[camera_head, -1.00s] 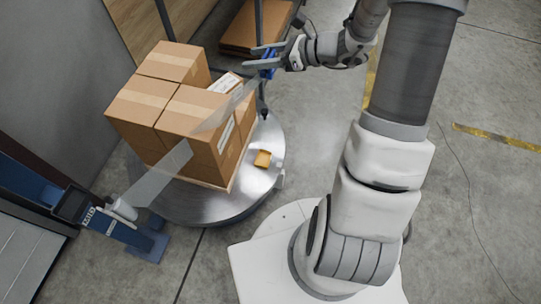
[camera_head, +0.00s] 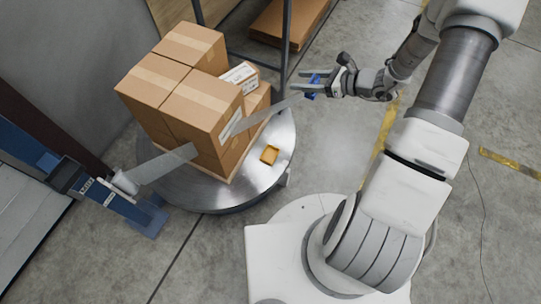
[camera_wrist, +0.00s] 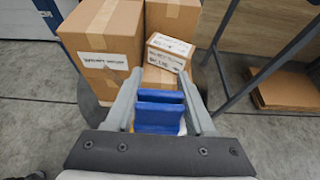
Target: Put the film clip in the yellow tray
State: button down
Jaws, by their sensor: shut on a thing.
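The blue film clip (camera_head: 314,86) is between the fingers of my gripper (camera_head: 306,84). In the wrist view the clip (camera_wrist: 160,110) sits between both fingers, and my gripper (camera_wrist: 162,95) is shut on it. The clip is in the air, right of the stacked cartons. The small yellow tray (camera_head: 270,154) lies on the bare part of the round metal turntable (camera_head: 215,197), below and left of my gripper in the head view. I see nothing in it.
Cartons (camera_head: 190,95) are stacked on the turntable. Translucent film (camera_head: 160,165) runs from the blue wrapper post (camera_head: 115,200) across them, its far end near the clip; contact is unclear. A dark rack post (camera_head: 285,30) stands behind. The floor right of the turntable is clear.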

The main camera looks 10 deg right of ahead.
jog(key=s+a+f+b, duration=0.1)
jog(key=s+a+f, duration=0.15)
jog(key=f, duration=0.75)
jog(key=s+a+f, duration=0.2)
jog(key=s+f, duration=0.1)
jog(key=f, duration=0.7)
jog(key=s+a+f+b, duration=0.1)
jog(key=s+a+f, duration=0.2)
jog(key=f, duration=0.6)
jog(key=b, duration=0.5)
send_over(264, 151)
notch_tip(264, 151, down, 7)
jog(key=shift+f+b, duration=1.2)
jog(key=shift+f, duration=0.75)
jog(key=shift+f, duration=0.1)
jog(key=shift+f, duration=0.15)
jog(key=shift+c, duration=1.3)
grip_release()
jog(key=shift+r, duration=0.2)
